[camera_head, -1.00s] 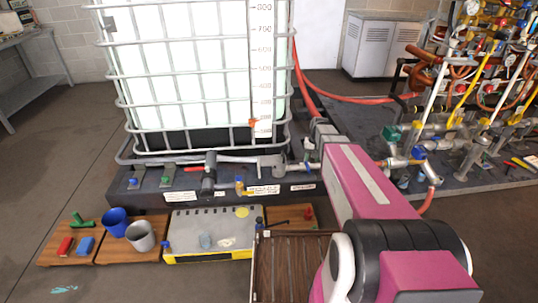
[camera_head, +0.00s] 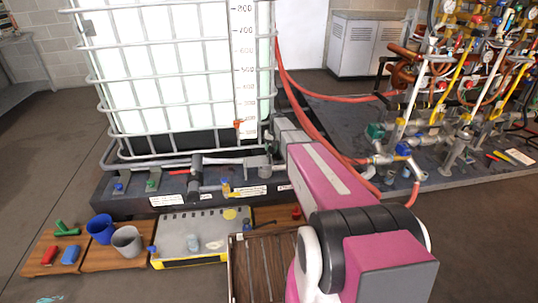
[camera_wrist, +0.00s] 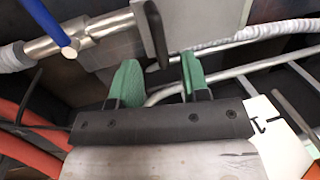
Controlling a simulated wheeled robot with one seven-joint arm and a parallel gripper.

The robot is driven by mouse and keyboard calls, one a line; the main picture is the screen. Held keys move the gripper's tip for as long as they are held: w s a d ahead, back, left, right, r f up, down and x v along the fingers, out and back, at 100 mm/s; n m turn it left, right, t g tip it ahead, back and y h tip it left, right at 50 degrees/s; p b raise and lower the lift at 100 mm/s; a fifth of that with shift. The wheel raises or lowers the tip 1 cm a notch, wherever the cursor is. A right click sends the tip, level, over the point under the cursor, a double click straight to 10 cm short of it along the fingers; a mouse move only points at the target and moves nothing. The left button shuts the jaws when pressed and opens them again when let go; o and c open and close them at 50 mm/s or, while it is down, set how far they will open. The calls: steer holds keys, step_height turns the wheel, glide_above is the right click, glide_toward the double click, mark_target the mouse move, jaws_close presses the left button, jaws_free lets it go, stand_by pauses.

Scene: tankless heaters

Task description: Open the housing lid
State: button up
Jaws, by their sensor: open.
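My gripper shows in the wrist view (camera_wrist: 158,66), with its two green-padded fingers apart and nothing between them. A dark upright handle-like bar (camera_wrist: 153,35) stands just beyond the fingertips, in front of a grey metal box-like body (camera_wrist: 120,48). I cannot tell for sure whether this is the housing lid. In the head view my arm reaches towards the lower right of the caged tank (camera_head: 185,70), and its own wrist hides the gripper's fingers.
A blue-handled metal pipe (camera_wrist: 62,42) is left of the fingers. Red hoses (camera_head: 300,95) run behind my arm. A pipe rig (camera_head: 460,110) stands at right. A blue cup (camera_head: 101,228) and grey cup (camera_head: 127,240) stand on wooden boards at left.

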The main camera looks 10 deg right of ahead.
mark_target(269, 154)
steer(key=shift+a+f, duration=0.2)
steer(key=shift+f, duration=0.95)
steer(key=shift+a+f, duration=0.15)
steer(key=shift+f, duration=0.95)
jaws_close()
